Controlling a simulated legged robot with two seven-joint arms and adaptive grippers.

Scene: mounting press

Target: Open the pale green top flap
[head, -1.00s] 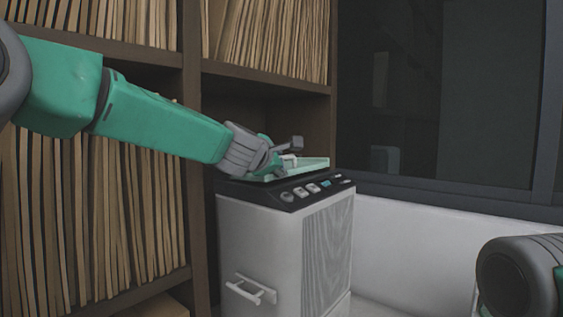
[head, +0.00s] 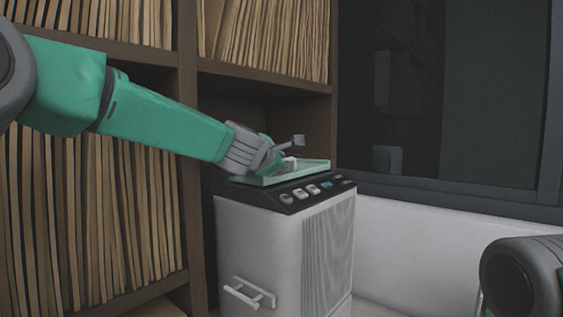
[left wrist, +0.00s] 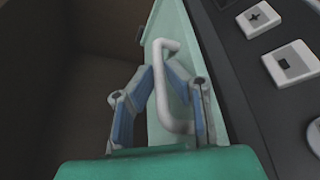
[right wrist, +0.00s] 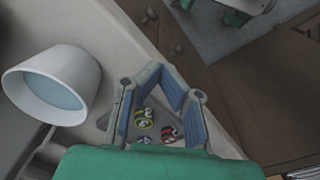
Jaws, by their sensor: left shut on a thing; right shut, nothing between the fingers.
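The pale green top flap (head: 312,169) lies on top of a white box-shaped machine (head: 258,225), close to its black control panel (head: 335,182). In the left wrist view, the flap (left wrist: 153,52) carries a white bar handle (left wrist: 164,88). My left gripper (head: 292,160) reaches in from the left over the flap. Its fingers (left wrist: 160,75) are shut around the handle. The gripper and forearm hide part of the flap, and I cannot tell its exact tilt. My right gripper (right wrist: 166,78) is shut and empty, seen only in the right wrist view.
A shelf of folders (head: 90,220) stands behind and left of the machine; a dark window (head: 450,90) is behind right. A white drawer handle (head: 248,292) sticks out from the machine. Below my right gripper are a white cup-shaped thing (right wrist: 52,85) and several small painted pieces (right wrist: 143,118).

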